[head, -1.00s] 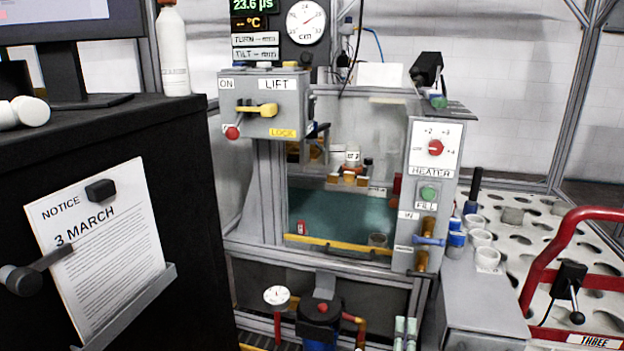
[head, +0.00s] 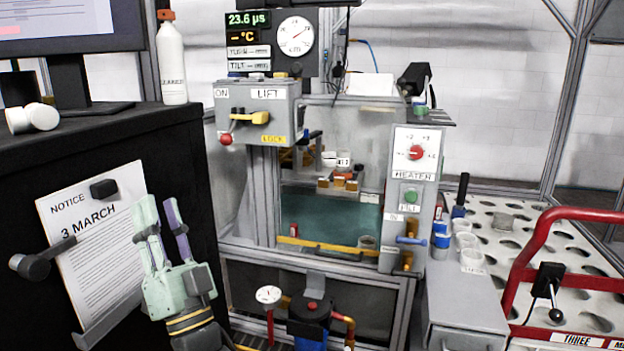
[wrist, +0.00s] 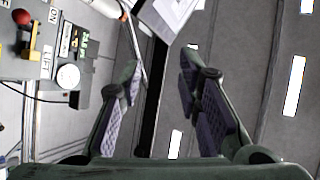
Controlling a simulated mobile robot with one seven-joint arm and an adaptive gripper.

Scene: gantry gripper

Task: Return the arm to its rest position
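My gripper (head: 160,208) stands at the lower left of the head view, fingers pointing up, in front of the notice on the black cabinet. In the wrist view both fingers (wrist: 159,75) reach up from the bottom edge. They are spread apart, with purple ridged pads and nothing held between them. I cannot tell how close the fingers are to the notice. Most of my arm is out of view below.
The black cabinet (head: 170,200) fills the left and carries a white bottle (head: 172,60). The tank machine with its lift panel (head: 262,110) and heater panel (head: 414,155) stands in the middle. A red handle frame (head: 530,245) and a rack with holes (head: 510,235) are at right.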

